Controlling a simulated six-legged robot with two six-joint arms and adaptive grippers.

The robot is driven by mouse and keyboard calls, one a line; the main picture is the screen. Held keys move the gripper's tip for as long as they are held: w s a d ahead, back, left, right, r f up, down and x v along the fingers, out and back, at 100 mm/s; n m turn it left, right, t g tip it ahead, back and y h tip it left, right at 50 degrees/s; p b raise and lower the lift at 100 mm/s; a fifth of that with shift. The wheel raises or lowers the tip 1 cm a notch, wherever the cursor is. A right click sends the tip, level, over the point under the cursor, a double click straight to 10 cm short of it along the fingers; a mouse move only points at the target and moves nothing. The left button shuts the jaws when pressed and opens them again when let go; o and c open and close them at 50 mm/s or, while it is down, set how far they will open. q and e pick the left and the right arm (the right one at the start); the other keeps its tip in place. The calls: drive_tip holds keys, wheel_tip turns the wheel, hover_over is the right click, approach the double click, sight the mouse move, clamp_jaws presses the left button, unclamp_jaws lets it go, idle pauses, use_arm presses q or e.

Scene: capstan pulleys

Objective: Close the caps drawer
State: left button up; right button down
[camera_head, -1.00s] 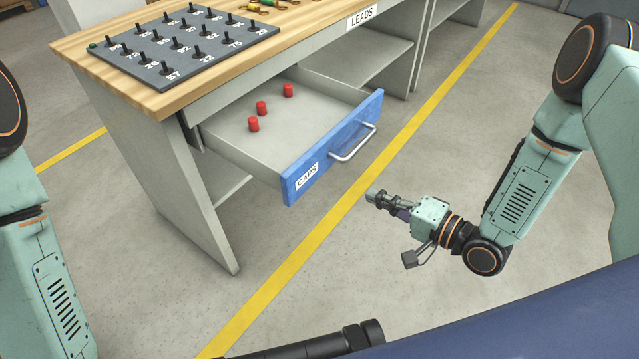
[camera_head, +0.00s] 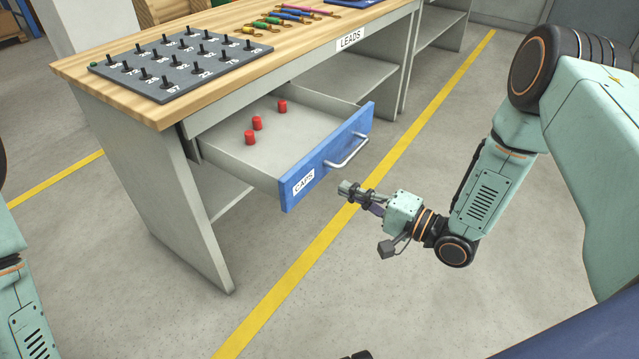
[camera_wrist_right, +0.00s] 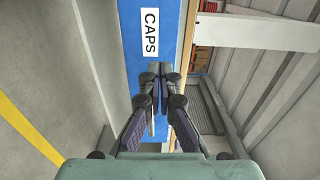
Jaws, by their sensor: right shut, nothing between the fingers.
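The caps drawer (camera_head: 330,152) has a blue front with a CAPS label and a silver bar handle (camera_head: 347,152). It stands pulled out from the workbench, and several red caps (camera_head: 257,123) stand inside it. My right gripper (camera_head: 345,188) is shut and empty, just in front of and below the drawer front near the handle, with a gap visible. In the right wrist view the shut fingers (camera_wrist_right: 160,68) point at the blue front (camera_wrist_right: 135,40), beside the CAPS label (camera_wrist_right: 150,32). My left gripper is out of view; only part of that arm shows at the left edge.
The wooden workbench top (camera_head: 110,85) carries a grey peg board (camera_head: 180,62) with numbered black pegs and several coloured leads (camera_head: 285,17). A LEADS label (camera_head: 350,38) marks the bench edge. Open floor with a yellow line (camera_head: 400,140) lies in front.

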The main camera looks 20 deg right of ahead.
sight(309, 172)
drive_tip(key=b+x, duration=0.2)
drive_tip(key=x, duration=0.4)
drive_tip(key=shift+w+a+f, duration=0.15)
drive_tip(key=shift+w+a, duration=0.1)
drive_tip(key=shift+w, duration=0.05)
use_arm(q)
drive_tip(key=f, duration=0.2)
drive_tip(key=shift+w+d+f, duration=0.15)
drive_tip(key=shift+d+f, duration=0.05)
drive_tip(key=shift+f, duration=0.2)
use_arm(e)
drive_tip(key=shift+w+a, duration=0.2)
drive_tip(key=shift+w, duration=0.2)
drive_tip(key=shift+a, duration=0.1)
